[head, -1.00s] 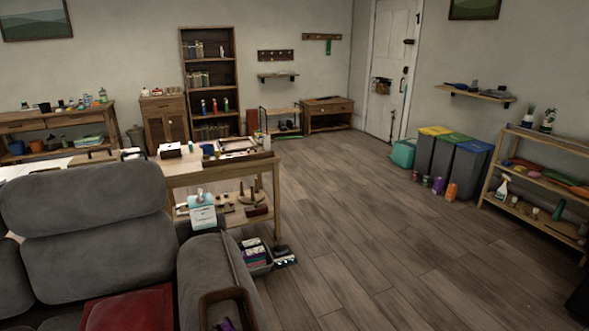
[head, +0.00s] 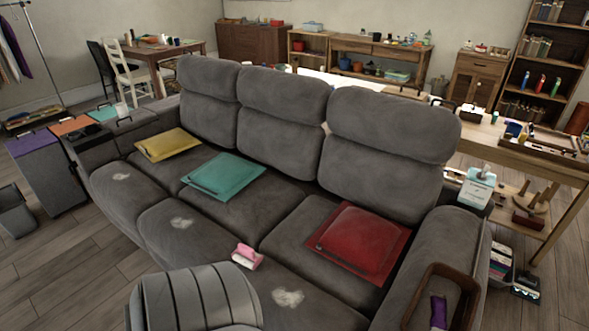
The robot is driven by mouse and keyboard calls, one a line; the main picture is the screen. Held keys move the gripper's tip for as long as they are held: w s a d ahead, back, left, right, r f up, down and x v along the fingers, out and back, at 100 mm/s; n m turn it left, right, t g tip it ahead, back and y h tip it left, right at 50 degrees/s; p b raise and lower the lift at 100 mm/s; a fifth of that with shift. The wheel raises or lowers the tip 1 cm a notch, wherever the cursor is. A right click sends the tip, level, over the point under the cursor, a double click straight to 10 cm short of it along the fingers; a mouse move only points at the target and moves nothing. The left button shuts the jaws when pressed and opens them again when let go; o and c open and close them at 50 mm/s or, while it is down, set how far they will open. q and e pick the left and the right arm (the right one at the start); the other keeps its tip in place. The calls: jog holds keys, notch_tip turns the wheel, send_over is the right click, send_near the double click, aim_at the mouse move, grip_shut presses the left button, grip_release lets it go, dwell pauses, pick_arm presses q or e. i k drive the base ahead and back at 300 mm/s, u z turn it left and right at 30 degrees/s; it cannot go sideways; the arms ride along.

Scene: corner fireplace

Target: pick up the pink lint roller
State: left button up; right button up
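A small pink and white object (head: 247,256), which looks like the pink lint roller, lies on the front part of the grey sofa's seat (head: 205,248). It is left of the red cushion (head: 362,242) and apart from it. Its handle and exact shape are too small to make out. Neither of my grippers shows in the head view.
A grey ribbed seat-like thing (head: 195,300) stands in the foreground, close to the pink object. Teal (head: 224,174) and yellow (head: 167,144) cushions lie further left on the sofa. A wooden tray (head: 440,297) sits on the right armrest. Wood floor (head: 50,265) is open at left.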

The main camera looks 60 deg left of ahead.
aim_at(247, 252)
jog(key=k, duration=0.5)
jog(key=u, duration=0.65)
jog(key=i, duration=0.4)
jog(key=u, duration=1.7)
